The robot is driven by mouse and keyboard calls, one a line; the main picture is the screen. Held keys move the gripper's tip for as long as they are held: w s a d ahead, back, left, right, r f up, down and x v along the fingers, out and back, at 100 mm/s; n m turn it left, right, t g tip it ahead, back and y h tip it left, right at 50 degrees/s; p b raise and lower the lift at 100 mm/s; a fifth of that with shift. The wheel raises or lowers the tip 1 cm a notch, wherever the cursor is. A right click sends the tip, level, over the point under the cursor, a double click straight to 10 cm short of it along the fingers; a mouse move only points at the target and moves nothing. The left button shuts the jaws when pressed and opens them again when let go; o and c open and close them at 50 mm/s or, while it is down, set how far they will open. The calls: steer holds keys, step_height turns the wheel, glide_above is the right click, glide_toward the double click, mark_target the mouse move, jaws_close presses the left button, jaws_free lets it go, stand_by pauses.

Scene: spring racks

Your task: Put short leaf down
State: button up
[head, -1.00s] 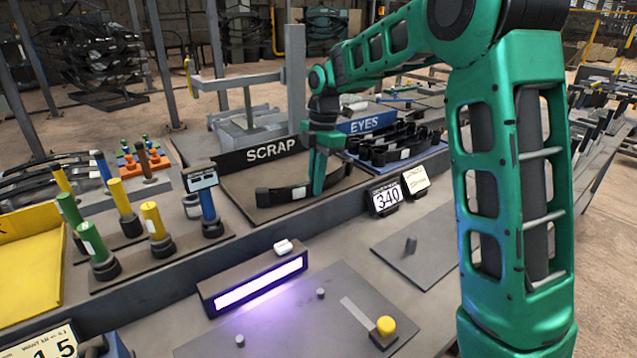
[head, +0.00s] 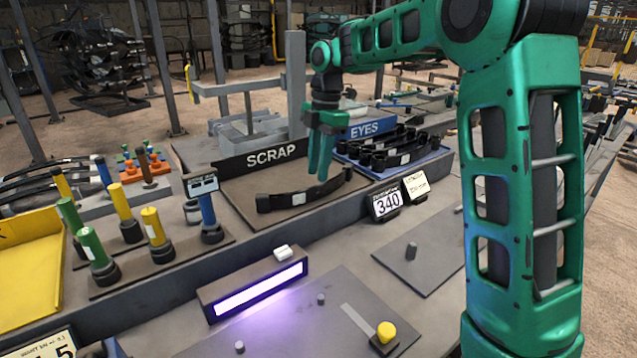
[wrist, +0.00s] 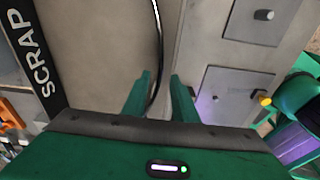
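The short leaf (head: 331,187), a dark curved bar with a pale label, lies on the brown SCRAP tray (head: 236,195) in the head view. In the wrist view it shows as a thin dark arc (wrist: 160,40) running down between the fingers. My gripper (head: 318,173) is just above the leaf, pointing down. In the wrist view the gripper's fingers (wrist: 161,76) stand apart, with a gap around the leaf's line and no grip on it.
The blue EYES tray (head: 437,158) with several dark leaves stands to the right of the SCRAP tray. The SCRAP sign (head: 270,156) stands at the tray's back edge. A 340 display (head: 388,203) and a lit light bar (head: 255,288) are in front.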

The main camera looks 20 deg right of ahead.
mark_target(321, 184)
steer(key=r, duration=0.6)
steer(key=shift+w+d, duration=0.1)
steer(key=shift+d, duration=0.3)
steer(key=s+d+f+m, duration=0.4)
steer(key=s+m, duration=0.5)
steer(key=s, duration=0.4)
steer(key=s+d+f+m, duration=0.5)
steer(key=s+d+m, duration=0.2)
steer(key=s, duration=0.6)
steer(key=s+d+f+m+h, duration=0.1)
steer(key=s+d+f+m, duration=0.4)
steer(key=s+m, duration=0.6)
steer(key=shift+s+d+m, duration=0.3)
steer(key=shift+s+d, duration=0.05)
steer(key=shift+s, duration=0.7)
steer(key=shift+f, duration=0.1)
steer(key=shift+w+f, duration=0.25)
steer(key=shift+w, duration=0.25)
